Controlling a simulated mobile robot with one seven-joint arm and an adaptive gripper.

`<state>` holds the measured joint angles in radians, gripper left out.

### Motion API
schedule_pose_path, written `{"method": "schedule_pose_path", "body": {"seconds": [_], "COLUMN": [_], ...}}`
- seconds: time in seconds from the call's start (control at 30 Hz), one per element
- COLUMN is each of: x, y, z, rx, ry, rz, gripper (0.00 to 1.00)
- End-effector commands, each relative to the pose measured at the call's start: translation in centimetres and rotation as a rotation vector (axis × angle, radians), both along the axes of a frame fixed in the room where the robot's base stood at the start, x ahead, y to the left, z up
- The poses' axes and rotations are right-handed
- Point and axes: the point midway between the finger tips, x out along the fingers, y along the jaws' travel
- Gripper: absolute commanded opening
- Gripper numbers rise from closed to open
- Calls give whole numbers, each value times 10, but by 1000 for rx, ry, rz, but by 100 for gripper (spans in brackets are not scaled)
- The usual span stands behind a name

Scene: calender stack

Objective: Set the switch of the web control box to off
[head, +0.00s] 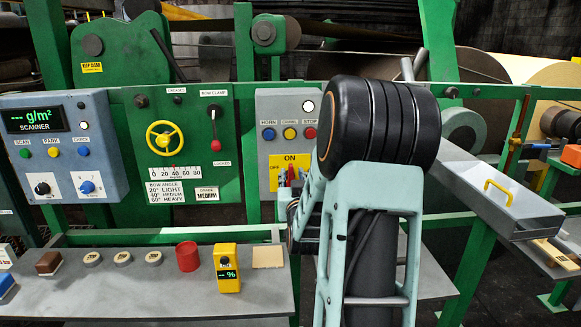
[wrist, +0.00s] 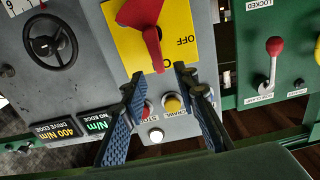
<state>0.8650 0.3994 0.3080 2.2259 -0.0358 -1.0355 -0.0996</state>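The web control box (head: 262,105) is a grey panel left of my arm in the head view, with horn, crawl and stop buttons. Its yellow plate (head: 276,167) reads ON at the top and OFF at the left. A red switch handle (head: 291,174) is partly hidden there by my arm. In the wrist view, turned upside down, the red switch handle (wrist: 146,22) points down toward the partly covered ON, with OFF to its right. My gripper (wrist: 160,76) is open. Its two blue-padded fingers are apart, and the handle's tip shows between them; I cannot tell if they touch it.
A crawl button (wrist: 172,104) and a stop button show between my fingers. A black handwheel (wrist: 50,40) is at the left and a red-knobbed lever (wrist: 273,50) at the right. A green rail (head: 170,236) runs below the panels, above a bench with small items.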

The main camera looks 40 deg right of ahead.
Motion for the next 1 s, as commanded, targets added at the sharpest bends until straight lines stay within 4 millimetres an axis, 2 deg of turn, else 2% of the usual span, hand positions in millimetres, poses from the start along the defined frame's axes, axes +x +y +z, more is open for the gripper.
{"method": "schedule_pose_path", "body": {"seconds": [0.1,0.3,0.5,0.77,0.83,1.0], "x": [19,41,50,52,51,51], "y": [-12,-26,-32,-32,-32,-32], "z": [0,0,-1,0,0,0], "rx": [2,1,2,1,1,1], "ry": [0,0,1,1,1,1], "rz": [-1,-1,-1,-1,-1,-1], "gripper": [28,28,28,28,23,5]}}
